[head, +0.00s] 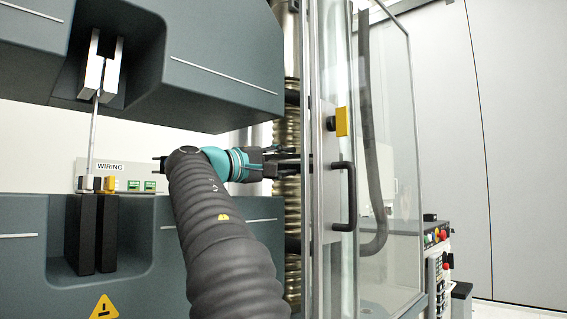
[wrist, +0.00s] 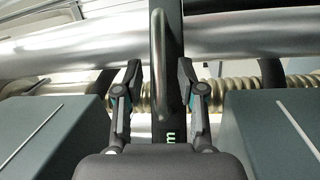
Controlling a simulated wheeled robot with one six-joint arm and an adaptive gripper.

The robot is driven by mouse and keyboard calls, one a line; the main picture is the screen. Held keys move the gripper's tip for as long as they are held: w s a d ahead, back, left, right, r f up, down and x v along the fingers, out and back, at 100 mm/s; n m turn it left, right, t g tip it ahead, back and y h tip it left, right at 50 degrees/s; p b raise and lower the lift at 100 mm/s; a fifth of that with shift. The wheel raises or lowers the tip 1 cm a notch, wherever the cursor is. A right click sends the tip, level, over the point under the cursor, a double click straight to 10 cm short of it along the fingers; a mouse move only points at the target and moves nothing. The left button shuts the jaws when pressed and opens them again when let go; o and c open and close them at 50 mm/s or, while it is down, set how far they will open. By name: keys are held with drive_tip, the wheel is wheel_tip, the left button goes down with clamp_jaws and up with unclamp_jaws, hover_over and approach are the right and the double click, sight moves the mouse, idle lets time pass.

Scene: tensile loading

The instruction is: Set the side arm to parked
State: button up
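My gripper (head: 290,165) reaches right, in front of the ribbed column, toward the upright metal door frame with the black handle (head: 350,196). In the wrist view my gripper (wrist: 159,75) is open, its two fingers apart. A grey, rounded bar or handle (wrist: 158,50) stands in the gap between them, and no finger clearly touches it. A dark upright bar (wrist: 179,85) with green lettering lies behind that gap, to the right. I cannot tell for certain which part is the side arm, or its setting.
Dark machine blocks (head: 220,70) stand above and below on the left, with a thin specimen (head: 93,140) between the jaws. A glass door (head: 385,150) and a yellow latch (head: 342,121) are right of the gripper. A control panel (head: 438,260) stands lower right.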

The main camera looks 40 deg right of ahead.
drive_tip(key=a+f, duration=0.1)
drive_tip(key=a, duration=1.1)
drive_tip(key=shift+f, duration=0.3)
drive_tip(key=shift+s, duration=0.1)
